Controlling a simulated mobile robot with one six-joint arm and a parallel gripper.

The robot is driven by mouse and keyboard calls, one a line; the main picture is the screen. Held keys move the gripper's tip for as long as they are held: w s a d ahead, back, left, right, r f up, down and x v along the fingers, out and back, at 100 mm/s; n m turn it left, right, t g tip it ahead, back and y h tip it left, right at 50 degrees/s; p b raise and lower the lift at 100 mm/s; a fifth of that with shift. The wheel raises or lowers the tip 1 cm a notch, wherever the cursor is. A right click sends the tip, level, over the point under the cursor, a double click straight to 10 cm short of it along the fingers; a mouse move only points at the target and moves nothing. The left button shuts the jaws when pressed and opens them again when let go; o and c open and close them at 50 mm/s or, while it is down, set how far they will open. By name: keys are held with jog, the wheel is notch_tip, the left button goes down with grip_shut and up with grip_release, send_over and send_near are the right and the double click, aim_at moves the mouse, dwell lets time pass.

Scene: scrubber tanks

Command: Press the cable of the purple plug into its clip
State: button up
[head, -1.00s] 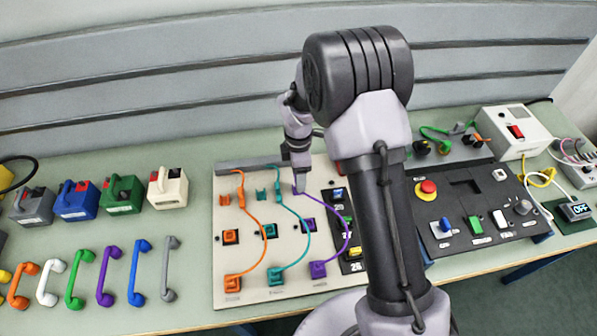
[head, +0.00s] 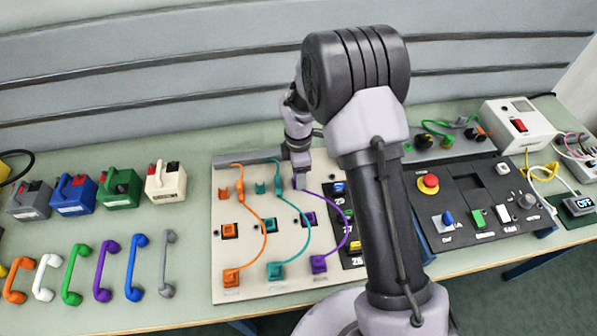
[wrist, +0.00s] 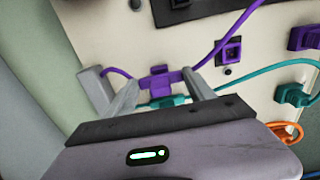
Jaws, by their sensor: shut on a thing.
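My gripper (wrist: 161,92) is shut on the thick purple sleeve of the purple cable (wrist: 203,62), with a finger at each end of the sleeve. Purple clip tabs (wrist: 160,69) show just above the sleeve, so sleeve and clip overlap in the wrist view. I cannot tell whether the sleeve is fully seated in the clip. In the head view, my gripper (head: 299,180) is at the back of the pale board (head: 240,297). The purple cable (head: 345,222) curves from there to the purple plug (head: 318,264) at the front of the board. A purple-edged socket (head: 309,219) lies between.
Orange (head: 232,278) and teal (head: 275,270) plugs with cables lie left of the purple one. A grey bar (head: 250,157) edges the board's back. A black control panel (head: 465,245) is to the right. Coloured handles and boxes stand left.

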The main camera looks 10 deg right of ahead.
jog(key=shift+f, duration=0.15)
jog(key=shift+f+b, duration=0.7)
jog(key=shift+f, duration=0.2)
jog(key=o, duration=1.5)
jog(key=shift+c, duration=0.2)
jog(key=shift+r, duration=0.1)
jog(key=shift+r, duration=0.1)
notch_tip(320, 180, up, 8)
jog(key=p, duration=0.6)
jog(key=shift+r+p, duration=0.15)
jog(key=shift+p, duration=0.2)
jog(key=shift+r, duration=0.1)
